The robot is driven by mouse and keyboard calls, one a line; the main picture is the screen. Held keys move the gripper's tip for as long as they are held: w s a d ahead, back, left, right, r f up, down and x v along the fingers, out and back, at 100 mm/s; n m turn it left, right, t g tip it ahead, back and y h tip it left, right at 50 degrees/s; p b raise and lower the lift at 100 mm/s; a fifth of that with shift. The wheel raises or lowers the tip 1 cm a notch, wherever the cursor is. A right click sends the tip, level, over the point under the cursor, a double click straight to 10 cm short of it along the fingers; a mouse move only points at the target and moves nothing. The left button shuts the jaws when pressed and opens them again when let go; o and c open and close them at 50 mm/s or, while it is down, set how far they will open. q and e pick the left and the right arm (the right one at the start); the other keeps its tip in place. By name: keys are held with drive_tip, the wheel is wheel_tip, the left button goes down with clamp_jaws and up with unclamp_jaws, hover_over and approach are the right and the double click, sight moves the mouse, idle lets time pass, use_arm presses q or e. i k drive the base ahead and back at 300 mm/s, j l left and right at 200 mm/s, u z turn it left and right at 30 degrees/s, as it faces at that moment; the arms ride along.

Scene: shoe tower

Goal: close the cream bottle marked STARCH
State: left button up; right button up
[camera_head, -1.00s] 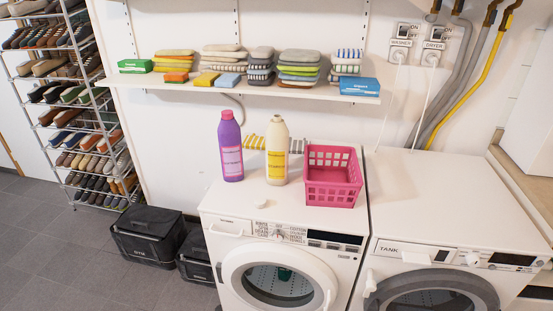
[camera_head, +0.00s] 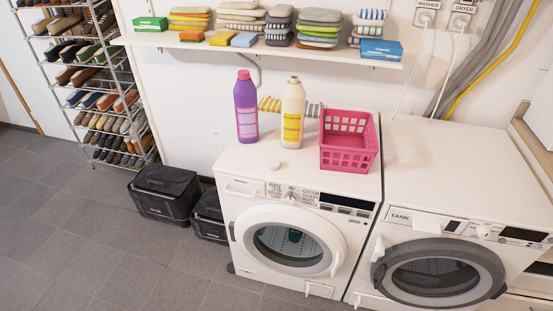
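The cream bottle (camera_head: 292,114) with a yellow label stands upright on the left white washing machine (camera_head: 235,172). Its print is too small to read for certain. Its top looks open, with no cap on it. A small white round cap (camera_head: 274,165) lies on the machine top in front of the bottle, near the front edge. Neither of my grippers is in view.
A purple bottle with a pink cap (camera_head: 246,108) stands left of the cream bottle. A pink basket (camera_head: 347,158) stands to its right. Striped cloths (camera_head: 270,104) lie behind. A shelf (camera_head: 155,39) with folded cloths hangs above. Black boxes (camera_head: 165,192) stand on the floor.

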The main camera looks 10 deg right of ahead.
sight(293, 96)
drive_tip(key=i+j, duration=0.3)
drive_tip(key=i+j+z, duration=0.15)
drive_tip(key=i+j, duration=0.15)
drive_tip(key=j, duration=0.2)
drive_tip(key=i+j, duration=0.3)
drive_tip(key=j, duration=0.15)
drive_tip(key=i+j+z, duration=0.15)
drive_tip(key=j, duration=0.3)
drive_tip(key=i, duration=0.1)
